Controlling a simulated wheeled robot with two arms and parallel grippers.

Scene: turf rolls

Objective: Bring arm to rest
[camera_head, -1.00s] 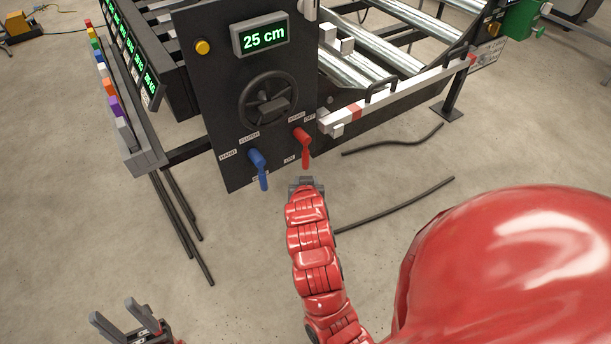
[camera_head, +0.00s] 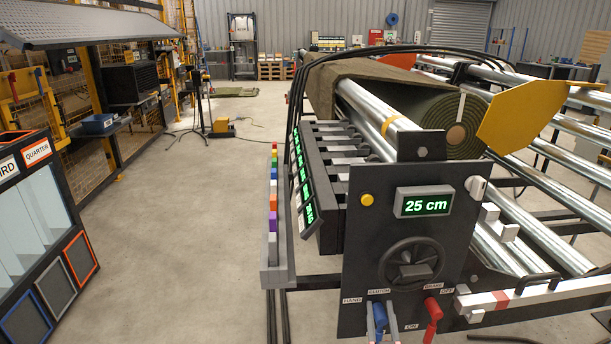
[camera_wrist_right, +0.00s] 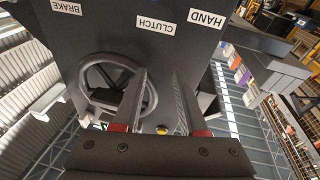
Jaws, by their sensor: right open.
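My right gripper (camera_head: 382,318) shows at the bottom edge of the head view, its two grey fingers open on either side of the blue lever (camera_head: 380,317). Whether they touch it cannot be told. In the right wrist view the gripper (camera_wrist_right: 160,88) is open with nothing seen between its fingers; the black panel lies beyond. The blue lever hangs down below the CLUTCH label (camera_wrist_right: 155,24). The red lever (camera_head: 432,312) hangs just to the right of the gripper. My left gripper is out of view.
A bin rack (camera_head: 57,240) is far left, with clear floor (camera_head: 185,230) between.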

